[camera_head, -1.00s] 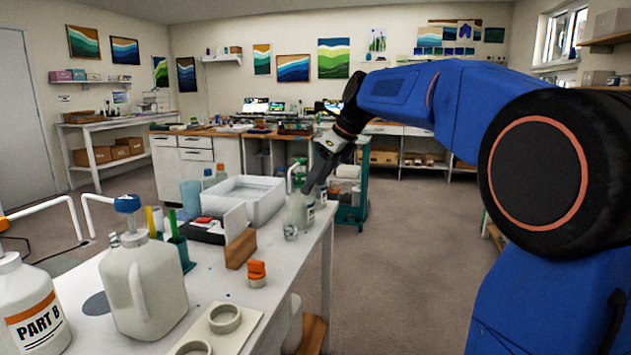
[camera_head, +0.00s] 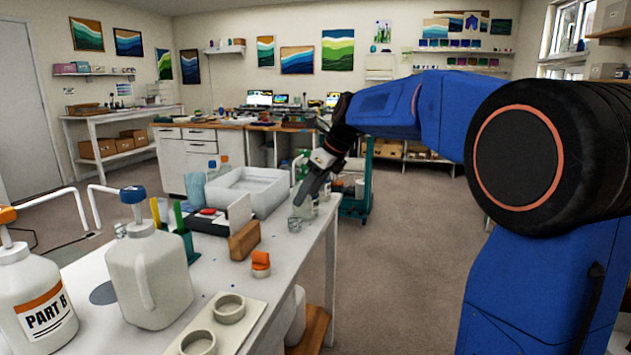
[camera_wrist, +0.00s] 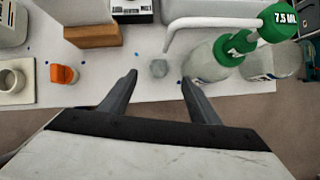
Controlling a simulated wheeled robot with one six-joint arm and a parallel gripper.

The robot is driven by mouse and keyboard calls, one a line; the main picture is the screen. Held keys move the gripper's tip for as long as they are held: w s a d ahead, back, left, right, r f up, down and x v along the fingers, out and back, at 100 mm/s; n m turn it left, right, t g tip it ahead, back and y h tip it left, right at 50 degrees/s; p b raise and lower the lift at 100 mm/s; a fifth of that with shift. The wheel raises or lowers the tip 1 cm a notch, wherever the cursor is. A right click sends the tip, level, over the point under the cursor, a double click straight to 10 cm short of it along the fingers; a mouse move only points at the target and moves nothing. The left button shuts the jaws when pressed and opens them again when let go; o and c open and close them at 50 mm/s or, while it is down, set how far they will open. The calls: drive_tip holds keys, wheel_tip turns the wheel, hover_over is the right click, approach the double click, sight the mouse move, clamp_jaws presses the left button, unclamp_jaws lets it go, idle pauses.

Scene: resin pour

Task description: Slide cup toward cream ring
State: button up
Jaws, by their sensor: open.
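A small clear cup (camera_head: 294,224) stands near the right edge of the white bench; in the wrist view the cup (camera_wrist: 158,68) shows between and just beyond the fingertips. My gripper (camera_head: 298,203) is open and empty, pointing down just above the cup; in the wrist view its two fingers (camera_wrist: 158,79) flank the cup with gaps on both sides. I cannot tell whether they are at cup height. Two cream rings sit on a cream board near the bench front: the farther cream ring (camera_head: 229,309) and a nearer one (camera_head: 198,343). A ring also shows at left in the wrist view (camera_wrist: 12,80).
An orange-topped piece (camera_head: 261,264) and a wooden block (camera_head: 244,240) stand between cup and rings. A green-capped pump bottle (camera_wrist: 218,57) is close right of the gripper. A white tub (camera_head: 262,203) lies behind. Large jugs (camera_head: 148,275) fill the left.

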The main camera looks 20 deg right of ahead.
sight(295, 215)
drive_tip(key=x, duration=1)
drive_tip(key=c, duration=1.1)
